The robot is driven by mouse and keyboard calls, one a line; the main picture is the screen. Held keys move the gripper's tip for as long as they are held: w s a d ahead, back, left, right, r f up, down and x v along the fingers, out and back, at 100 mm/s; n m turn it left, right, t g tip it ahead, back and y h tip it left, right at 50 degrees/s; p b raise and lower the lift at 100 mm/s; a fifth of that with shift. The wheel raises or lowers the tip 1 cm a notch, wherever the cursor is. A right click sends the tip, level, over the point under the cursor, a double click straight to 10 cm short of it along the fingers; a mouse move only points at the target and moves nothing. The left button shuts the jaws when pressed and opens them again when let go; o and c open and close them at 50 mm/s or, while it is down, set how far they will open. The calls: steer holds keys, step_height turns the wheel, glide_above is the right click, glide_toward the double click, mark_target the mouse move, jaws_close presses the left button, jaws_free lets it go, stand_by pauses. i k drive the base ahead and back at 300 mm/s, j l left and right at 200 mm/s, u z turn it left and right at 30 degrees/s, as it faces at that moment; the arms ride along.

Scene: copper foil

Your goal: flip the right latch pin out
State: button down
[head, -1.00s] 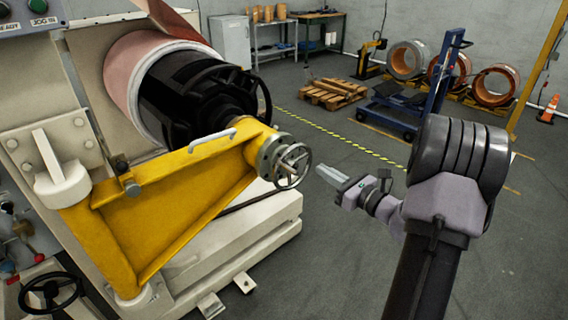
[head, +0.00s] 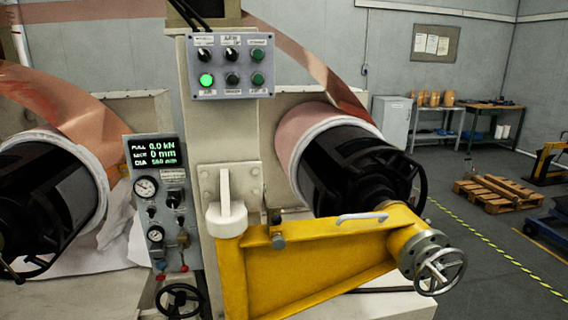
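The yellow swing arm (head: 315,268) crosses in front of the right roll in the head view. The arm's right end carries a grey flange and a handwheel (head: 440,271) at the black roll core (head: 350,165). My gripper is not in view.
A control panel (head: 231,66) with a lit green button is on the column, and a gauge panel (head: 160,200) with a second handwheel (head: 180,300) is below left. Another black core (head: 45,195) is at far left. Floor at right is open up to a wooden pallet (head: 493,192).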

mark_target(278, 241)
steer(key=i+j+z, duration=0.15)
steer(key=i+z, duration=0.2)
steer(key=i+j+z, duration=0.2)
steer(key=z, duration=0.15)
